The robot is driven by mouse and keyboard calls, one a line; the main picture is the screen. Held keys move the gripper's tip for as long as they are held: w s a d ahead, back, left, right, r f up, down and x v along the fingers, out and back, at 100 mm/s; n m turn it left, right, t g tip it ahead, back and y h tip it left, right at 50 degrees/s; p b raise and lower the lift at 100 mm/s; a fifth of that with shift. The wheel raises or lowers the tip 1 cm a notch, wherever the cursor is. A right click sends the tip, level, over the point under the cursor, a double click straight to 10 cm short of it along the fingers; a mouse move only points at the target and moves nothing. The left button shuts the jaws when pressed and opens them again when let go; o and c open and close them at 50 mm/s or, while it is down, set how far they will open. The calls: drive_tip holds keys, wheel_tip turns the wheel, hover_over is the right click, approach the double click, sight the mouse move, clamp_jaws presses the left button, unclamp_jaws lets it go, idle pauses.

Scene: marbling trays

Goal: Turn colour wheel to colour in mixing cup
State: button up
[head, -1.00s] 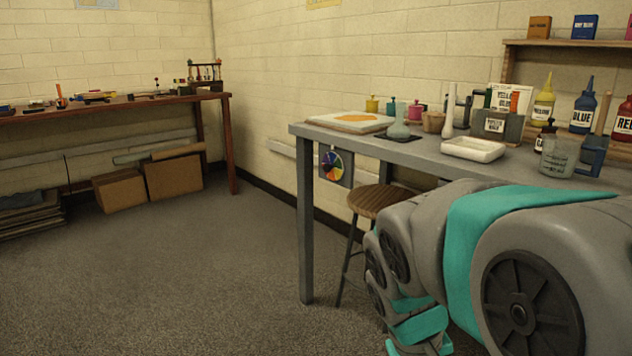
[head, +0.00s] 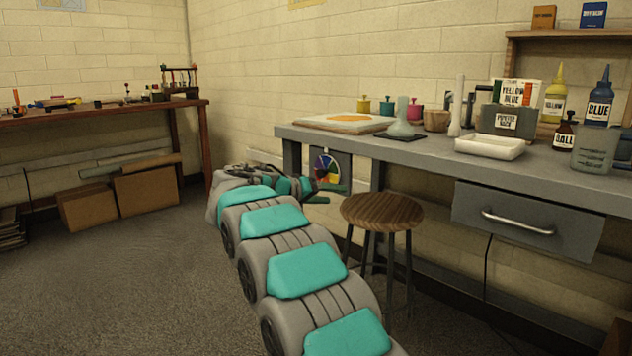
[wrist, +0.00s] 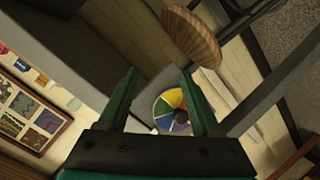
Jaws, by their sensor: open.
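The colour wheel (head: 326,168) has bright sectors and sits on a grey panel under the left end of the workbench. In the wrist view the wheel (wrist: 166,104) shows between and beyond my open, empty fingers, with a dark spot near its middle. My gripper (wrist: 159,72) is apart from the wheel; in the head view my gripper (head: 312,190) is close by, partly hidden by my arm. A clear beaker (head: 597,150) stands at the bench's right; I cannot tell whether it is the mixing cup or what colour it holds.
A round wooden stool (head: 382,210) stands close right of my arm. The grey workbench (head: 430,155) carries a flask (head: 402,122), a white tray (head: 490,147) and bottles. A drawer (head: 525,222) is at its front.

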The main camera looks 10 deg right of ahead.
sight(319, 173)
drive_tip(key=w+a+r+m+t+h+b, duration=0.1)
drive_tip(key=w+a+r+m+t+h, duration=0.15)
drive_tip(key=w+a, duration=0.45)
drive_tip(key=shift+n+t, duration=0.25)
drive_tip(key=shift+n, duration=0.1)
drive_tip(key=shift+p+x, duration=0.65)
drive_tip(key=shift+x, duration=2.6)
drive_tip(key=shift+f, duration=0.2)
drive_tip(key=shift+c, duration=0.3)
clamp_jaws()
